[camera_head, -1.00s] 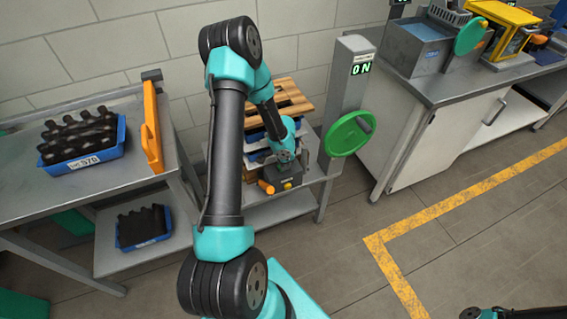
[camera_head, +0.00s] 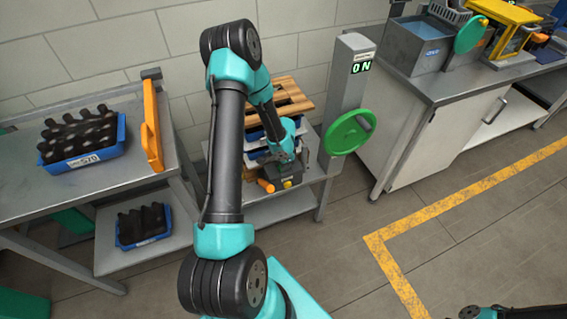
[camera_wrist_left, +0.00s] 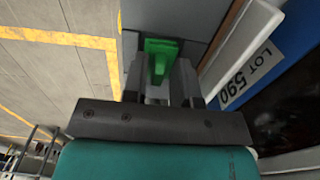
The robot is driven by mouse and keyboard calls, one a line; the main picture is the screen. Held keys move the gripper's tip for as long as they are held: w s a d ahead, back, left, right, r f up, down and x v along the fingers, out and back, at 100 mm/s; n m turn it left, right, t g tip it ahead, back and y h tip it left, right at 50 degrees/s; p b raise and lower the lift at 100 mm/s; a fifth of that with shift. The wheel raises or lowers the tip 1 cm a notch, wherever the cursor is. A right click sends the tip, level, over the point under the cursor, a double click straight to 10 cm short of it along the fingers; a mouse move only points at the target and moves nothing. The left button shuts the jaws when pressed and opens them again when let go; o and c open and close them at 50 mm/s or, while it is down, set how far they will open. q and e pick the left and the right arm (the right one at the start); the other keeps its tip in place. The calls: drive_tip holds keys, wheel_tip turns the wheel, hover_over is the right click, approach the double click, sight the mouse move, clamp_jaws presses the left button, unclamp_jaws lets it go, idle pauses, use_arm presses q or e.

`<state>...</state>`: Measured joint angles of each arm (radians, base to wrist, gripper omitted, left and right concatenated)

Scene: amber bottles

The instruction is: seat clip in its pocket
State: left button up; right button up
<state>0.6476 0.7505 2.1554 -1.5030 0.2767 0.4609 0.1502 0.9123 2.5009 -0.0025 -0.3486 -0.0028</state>
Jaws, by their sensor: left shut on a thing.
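My left gripper (camera_head: 287,157) is at the small shelf cart below the wooden slats, and its fingertips are hard to make out in the head view. In the left wrist view my left gripper (camera_wrist_left: 166,82) is shut on a green clip (camera_wrist_left: 160,58), which sits between the two grey fingers. The clip's far end lies against or just in front of a grey surface (camera_wrist_left: 188,22); I cannot tell whether it touches. The pocket cannot be made out. My right gripper is not in view.
A blue LOT 590 crate (camera_wrist_left: 262,62) lies close to the right of the fingers. A dark box with a yellow knob (camera_head: 287,174) and an orange cylinder (camera_head: 266,185) are by the gripper. A post with a green disc (camera_head: 350,132) stands to the right.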

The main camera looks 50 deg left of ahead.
use_arm(q)
drive_tip(key=shift+f, duration=0.2)
drive_tip(key=o, duration=1)
wheel_tip(320, 180, up, 17)
drive_tip(key=shift+r, duration=0.2)
idle(0.4)
idle(0.4)
drive_tip(key=s+d+f+n+h, duration=0.1)
drive_tip(key=s+d+f+n, duration=0.1)
drive_tip(key=d+f, duration=0.3)
drive_tip(key=s+d+f+n+h, duration=0.1)
drive_tip(key=s+d+f, duration=0.3)
drive_tip(key=d, duration=1)
drive_tip(key=s+d+f+n+h, duration=0.1)
drive_tip(key=s+d+f+n, duration=0.2)
drive_tip(key=d+f, duration=0.5)
drive_tip(key=shift+s+d+f+t+h, duration=0.15)
drive_tip(key=shift+s+d+t+h, duration=0.05)
drive_tip(key=shift+d, duration=0.3)
drive_tip(key=shift+s+d+f+t+h, duration=0.1)
drive_tip(key=shift+s+d+t+h, duration=0.1)
drive_tip(key=shift+d, duration=0.3)
